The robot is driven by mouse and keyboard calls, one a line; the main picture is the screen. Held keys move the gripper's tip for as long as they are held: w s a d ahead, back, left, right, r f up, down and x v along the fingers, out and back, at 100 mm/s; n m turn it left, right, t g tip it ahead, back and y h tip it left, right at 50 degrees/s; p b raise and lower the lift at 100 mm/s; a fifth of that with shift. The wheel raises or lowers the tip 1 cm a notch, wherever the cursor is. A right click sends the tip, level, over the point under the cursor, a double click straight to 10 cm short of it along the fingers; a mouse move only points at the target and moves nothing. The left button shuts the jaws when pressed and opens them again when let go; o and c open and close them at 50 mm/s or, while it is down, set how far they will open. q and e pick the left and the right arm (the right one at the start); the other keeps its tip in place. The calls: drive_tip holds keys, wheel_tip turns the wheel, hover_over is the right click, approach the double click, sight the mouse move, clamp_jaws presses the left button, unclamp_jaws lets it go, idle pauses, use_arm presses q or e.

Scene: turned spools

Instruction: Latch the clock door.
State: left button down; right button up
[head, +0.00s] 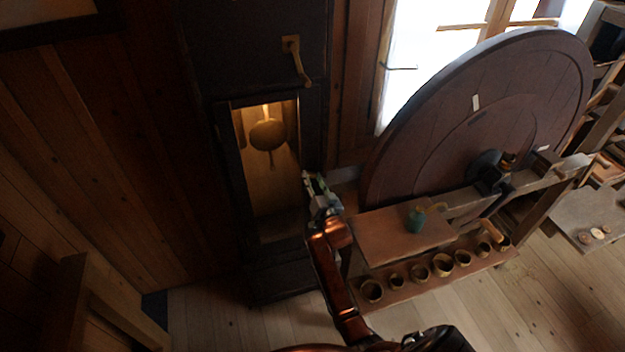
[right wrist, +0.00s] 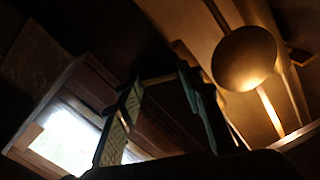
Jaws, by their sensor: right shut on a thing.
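The tall dark clock case (head: 222,170) stands against the wall in the head view. Its clock door (head: 308,150) frames a lit interior, where a round brass pendulum (head: 267,134) hangs; the pendulum also shows large in the right wrist view (right wrist: 244,58). A brass latch handle (head: 298,62) sits on the dark panel above the opening and slants down to the right. My right gripper (head: 317,186) is at the right edge of the opening, below the latch handle. It is shut, apparently on the door's edge; the exact contact is dark and hidden. My left gripper is out of view.
A big wooden wheel (head: 475,110) and a bench (head: 395,235) stand close to the right of the clock. Floor (head: 200,310) shows clear at lower left.

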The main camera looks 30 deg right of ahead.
drive_tip(key=shift+c, duration=0.5)
drive_tip(key=shift+r+n+p, duration=0.1)
drive_tip(key=shift+n+p, duration=0.4)
drive_tip(key=shift+n, duration=0.6)
drive_tip(key=n, duration=0.3)
drive_tip(key=o, duration=1.2)
drive_tip(key=shift+c, duration=0.2)
